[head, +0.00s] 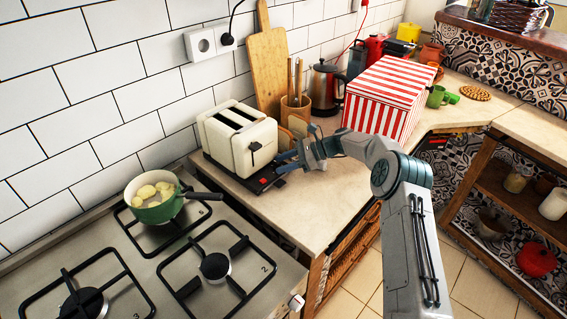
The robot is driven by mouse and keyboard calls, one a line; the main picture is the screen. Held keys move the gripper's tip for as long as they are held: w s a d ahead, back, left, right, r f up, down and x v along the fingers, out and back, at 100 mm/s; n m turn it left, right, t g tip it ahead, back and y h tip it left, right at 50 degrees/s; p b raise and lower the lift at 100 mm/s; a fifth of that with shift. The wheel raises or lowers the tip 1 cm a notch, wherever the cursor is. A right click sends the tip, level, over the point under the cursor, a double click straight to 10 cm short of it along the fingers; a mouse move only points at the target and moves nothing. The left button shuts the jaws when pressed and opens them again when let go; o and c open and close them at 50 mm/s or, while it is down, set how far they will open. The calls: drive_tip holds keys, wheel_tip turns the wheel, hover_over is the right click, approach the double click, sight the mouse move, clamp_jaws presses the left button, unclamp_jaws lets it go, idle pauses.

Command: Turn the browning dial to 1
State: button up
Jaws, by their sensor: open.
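The cream toaster (237,137) stands on the counter against the tiled wall, with two empty-looking slots on top and a black lever (256,146) on its front end. Its dark base (266,182) juts out below the lever and carries a small red spot. The browning dial cannot be made out at this size. My gripper (281,163) is open at the toaster's front right, its dark fingers pointing left toward the base. Whether the fingertips touch the toaster cannot be told.
A green pot (154,197) with pale pieces sits on the stove (233,228) at left. A utensil holder (297,110), a cutting board (269,66), a kettle (326,88) and a striped box (392,97) stand behind my gripper. The counter front (307,209) is clear.

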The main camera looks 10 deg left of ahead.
drive_tip(key=b+v, duration=0.2)
drive_tip(key=v, duration=1.1)
drive_tip(key=shift+d+r, duration=0.2)
drive_tip(key=shift+d, duration=0.2)
drive_tip(key=s+d+r+n+t+h, duration=0.2)
drive_tip(key=s+d+r+n+h, duration=0.15)
drive_tip(key=s+r, duration=0.4)
drive_tip(key=s+d+r+n+t+h, duration=0.15)
drive_tip(key=s+r+n+h, duration=0.3)
drive_tip(key=s, duration=0.55)
drive_tip(key=s+d+f+n+t+h, duration=0.1)
drive_tip(key=s+d, duration=0.3)
drive_tip(key=s, duration=0.4)
drive_tip(key=s+d+f+n+t+h, duration=0.1)
drive_tip(key=s+d+n+h, duration=0.1)
drive_tip(key=s+d, duration=0.3)
drive_tip(key=s+d+f+n+t+h, duration=0.1)
drive_tip(key=s+d+n+h, duration=0.1)
drive_tip(key=s, duration=1)
drive_tip(key=shift+d+n, duration=0.9)
drive_tip(key=shift+d, duration=0.35)
